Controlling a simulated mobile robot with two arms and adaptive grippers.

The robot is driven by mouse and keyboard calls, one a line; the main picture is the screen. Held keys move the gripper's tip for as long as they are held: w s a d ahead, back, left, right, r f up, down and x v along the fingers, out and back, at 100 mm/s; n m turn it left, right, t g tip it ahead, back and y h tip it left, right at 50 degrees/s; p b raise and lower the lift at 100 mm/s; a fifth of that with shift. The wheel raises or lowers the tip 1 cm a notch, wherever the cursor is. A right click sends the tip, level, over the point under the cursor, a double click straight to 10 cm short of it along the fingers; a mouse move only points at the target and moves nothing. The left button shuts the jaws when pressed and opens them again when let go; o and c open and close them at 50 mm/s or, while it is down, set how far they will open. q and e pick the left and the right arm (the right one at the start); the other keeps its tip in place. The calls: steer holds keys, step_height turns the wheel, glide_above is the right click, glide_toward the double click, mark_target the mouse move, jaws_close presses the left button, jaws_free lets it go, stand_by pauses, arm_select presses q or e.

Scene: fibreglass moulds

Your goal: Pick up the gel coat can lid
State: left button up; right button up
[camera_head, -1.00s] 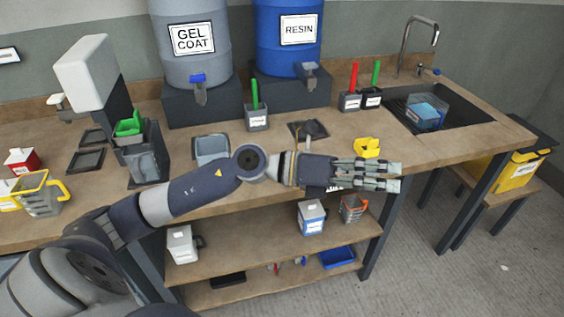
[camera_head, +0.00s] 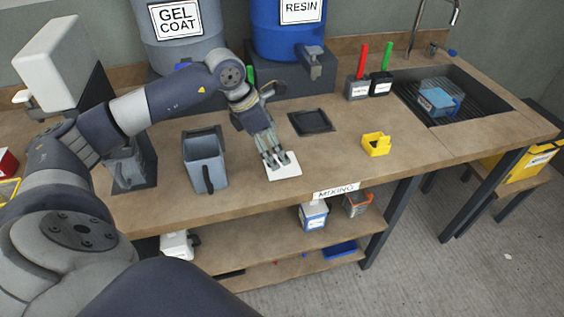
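A flat white square piece (camera_head: 286,173), which looks like the lid, lies on the bench near its front edge. My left gripper (camera_head: 276,161) reaches down over it from the back left. Its fingertips are at the far part of the white piece and cover some of it. I cannot tell whether they touch or grip it. A grey open container with a dark handle (camera_head: 205,162) stands upright to the left of the gripper. I cannot read a label on it. My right gripper is not in view.
An empty dark square tray (camera_head: 311,122) lies behind the white piece. The gel coat drum (camera_head: 182,52) and resin drum (camera_head: 284,32) stand at the back. Bare bench lies between the white piece and yellow cup.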

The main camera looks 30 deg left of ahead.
arm_select(q)
steer(key=shift+w+f, duration=0.15)
steer(key=shift+f, duration=0.25)
steer(key=shift+w+f, duration=0.1)
steer(key=shift+f, duration=0.2)
steer(key=p+x, duration=0.2)
steer(key=x, duration=0.2)
steer(key=shift+d+f, duration=0.15)
steer(key=shift+f, duration=0.2)
steer(key=c, duration=0.8)
steer(key=shift+r, duration=0.1)
steer(key=shift+c, duration=1.2)
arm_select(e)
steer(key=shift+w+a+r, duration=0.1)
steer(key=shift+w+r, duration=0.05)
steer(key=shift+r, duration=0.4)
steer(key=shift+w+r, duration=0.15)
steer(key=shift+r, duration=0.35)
